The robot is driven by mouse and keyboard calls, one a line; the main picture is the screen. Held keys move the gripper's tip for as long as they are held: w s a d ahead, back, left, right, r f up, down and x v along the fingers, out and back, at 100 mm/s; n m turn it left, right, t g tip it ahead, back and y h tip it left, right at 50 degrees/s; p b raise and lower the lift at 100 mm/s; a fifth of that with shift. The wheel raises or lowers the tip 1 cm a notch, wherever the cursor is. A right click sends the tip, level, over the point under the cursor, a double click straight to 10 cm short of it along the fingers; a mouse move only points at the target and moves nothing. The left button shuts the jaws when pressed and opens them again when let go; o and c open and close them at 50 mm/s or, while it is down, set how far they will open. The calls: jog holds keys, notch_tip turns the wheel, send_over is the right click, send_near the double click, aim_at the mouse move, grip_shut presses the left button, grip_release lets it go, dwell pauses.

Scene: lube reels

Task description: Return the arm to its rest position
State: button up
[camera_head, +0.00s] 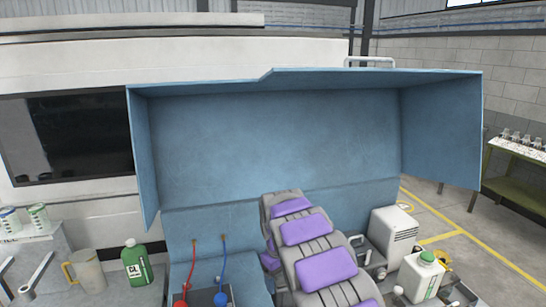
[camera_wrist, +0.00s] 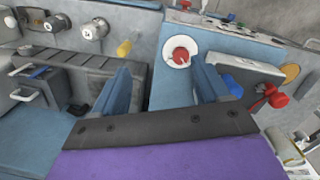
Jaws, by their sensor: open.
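My arm, with its grey links and purple pads, rises from the lower edge of the head view, right of centre, in front of a blue open-fronted housing (camera_head: 290,140). My gripper (camera_wrist: 161,66) shows in the wrist view with its two blue fingers wide apart and nothing between them. It faces a blue and grey bench surface. A red knob on a white disc (camera_wrist: 181,56) lies beyond the fingers, apart from them. My gripper cannot be made out in the head view.
A red fitting (camera_head: 181,303) and blue fitting (camera_head: 221,298) hang on hoses left of my arm. A green bottle (camera_head: 136,268) and beige jug (camera_head: 88,272) stand left. A white box (camera_head: 392,238) and green-capped container (camera_head: 420,275) stand close on the right. A dark grey box (camera_wrist: 40,88) lies left in the wrist view.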

jog(key=s+d+r+m+b, duration=0.15)
jog(key=s+d+r, duration=0.3)
jog(key=s, duration=0.55)
jog(key=s+d+r+m+b, duration=0.1)
jog(key=s+d+r+m, duration=0.2)
jog(key=s+d, duration=0.45)
jog(key=s+f+m+b, duration=0.1)
jog(key=s+f, duration=0.1)
jog(key=s, duration=1.1)
jog(key=s+f+m+g+b, duration=0.1)
jog(key=s+f+b, duration=0.1)
jog(key=s, duration=1.2)
jog(key=shift+s+f+m+g+y, duration=0.2)
jog(key=shift+s+m+g+y, duration=0.1)
jog(key=shift+m+y, duration=0.1)
